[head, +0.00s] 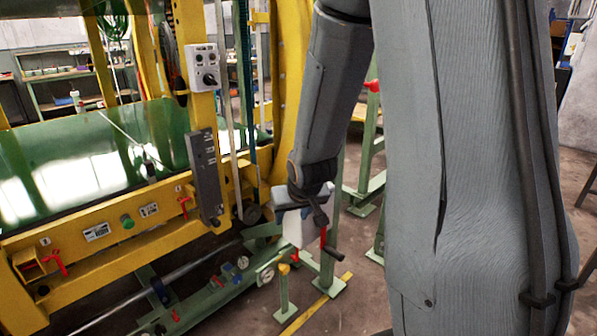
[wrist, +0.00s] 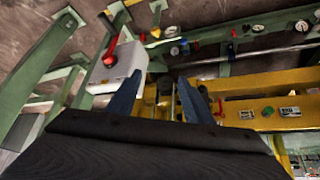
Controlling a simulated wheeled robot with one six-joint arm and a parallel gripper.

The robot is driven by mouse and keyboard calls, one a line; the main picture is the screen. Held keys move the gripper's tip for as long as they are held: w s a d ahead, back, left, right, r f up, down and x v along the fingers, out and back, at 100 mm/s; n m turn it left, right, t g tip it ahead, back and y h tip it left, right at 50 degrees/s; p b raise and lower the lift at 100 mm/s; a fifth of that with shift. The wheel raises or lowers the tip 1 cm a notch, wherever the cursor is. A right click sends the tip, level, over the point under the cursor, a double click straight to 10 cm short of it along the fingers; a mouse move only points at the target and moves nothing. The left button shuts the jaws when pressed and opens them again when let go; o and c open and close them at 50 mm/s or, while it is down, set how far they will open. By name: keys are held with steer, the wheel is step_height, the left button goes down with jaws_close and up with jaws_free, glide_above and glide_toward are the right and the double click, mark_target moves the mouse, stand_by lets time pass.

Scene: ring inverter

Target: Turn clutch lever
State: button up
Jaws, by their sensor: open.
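A red lever (wrist: 109,50) sticks up from a white box (wrist: 118,74) on a green stand, left of my fingers in the wrist view. In the head view the white box (head: 298,230) and its red lever (head: 323,241) show below the end of my arm. Other red handles (head: 184,205) sit on the yellow frame; which one is the clutch lever I cannot tell. My gripper (wrist: 160,90) is open, its two blue-grey fingers apart with nothing between them. The left fingertip overlaps the box's edge in view; contact cannot be told.
A yellow frame (head: 150,245) with a green panel (head: 90,160) fills the left of the head view. A switch box (head: 204,70) hangs on a yellow post. Green rails (head: 200,295) with gauges run low along the floor. My own arm blocks much of the right.

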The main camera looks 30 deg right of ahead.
steer(key=shift+w+d+r+m+t+y+b, duration=0.2)
steer(key=shift+w+d+t+b, duration=0.45)
steer(key=shift+w+d+t, duration=2.4)
steer(key=shift+w+d+f+m+t+b, duration=0.15)
steer(key=shift+w+d+m+t+b, duration=0.95)
steer(key=shift+w, duration=3.7)
steer(key=shift+w+d+r+n+t+y+b, duration=0.15)
steer(key=shift+w+d+n+t, duration=0.35)
steer(key=shift+w+d+t, duration=2)
steer(key=w+g, duration=0.2)
steer(key=w, duration=0.1)
steer(key=shift+d+f, duration=0.1)
steer(key=shift+d, duration=0.25)
jaws_close()
